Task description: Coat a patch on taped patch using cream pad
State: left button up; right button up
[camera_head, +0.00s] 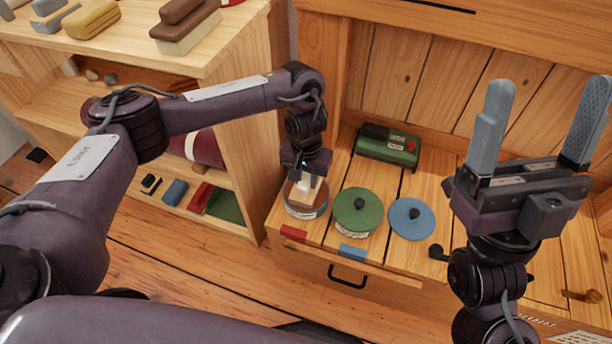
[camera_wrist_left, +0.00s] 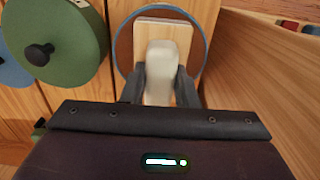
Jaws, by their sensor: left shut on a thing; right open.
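The cream pad (camera_head: 305,188) has a pale upright grip on a flat light block; it also shows in the left wrist view (camera_wrist_left: 160,75). My left gripper (camera_head: 306,172) is shut on its grip. The pad is over the mouth of an open round tin (camera_head: 307,210) with a blue rim and brown inside, also in the left wrist view (camera_wrist_left: 123,45). I cannot tell whether the pad touches the contents. My right gripper (camera_head: 543,115) is open and empty, pointing up at the right. I cannot make out a taped patch in either view.
A tin with a green lid (camera_head: 350,222) stands right of the open tin, then a blue lid (camera_head: 404,227). A green box (camera_head: 387,150) stands behind. Red tape (camera_head: 293,233) and blue tape (camera_head: 353,253) mark the front edge. A wooden shelf (camera_head: 240,60) rises at left.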

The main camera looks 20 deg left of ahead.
aim_at(306, 177)
pick_arm(q)
jog(key=shift+s+f+p, duration=0.1)
jog(key=shift+p, duration=0.25)
dwell(1.4)
notch_tip(306, 177, up, 7)
jog(key=p, duration=0.9)
dwell(0.8)
